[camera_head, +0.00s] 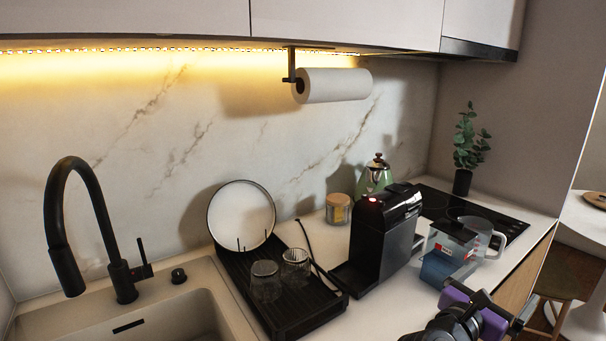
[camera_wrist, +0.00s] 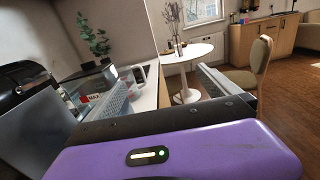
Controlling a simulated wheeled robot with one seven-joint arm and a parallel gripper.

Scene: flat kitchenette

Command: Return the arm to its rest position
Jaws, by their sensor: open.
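My gripper (camera_head: 492,309) is at the lower right of the head view, in front of the counter's front edge, with part of my dark and purple arm below it. In the wrist view its purple body fills the bottom and its two fingers (camera_wrist: 165,92) stand wide apart with nothing between them. In the head view the gripper is close to a blue, clear-topped container (camera_head: 439,270) on the counter; I cannot tell whether they touch.
The counter holds a black coffee machine (camera_head: 385,236), a clear jug (camera_head: 492,240), a drying rack (camera_head: 286,318) with glasses and a plate, and a jar (camera_head: 338,209). A black faucet (camera_head: 64,262) stands left. A round white table (camera_wrist: 187,52) and chair (camera_wrist: 250,70) stand beyond the counter.

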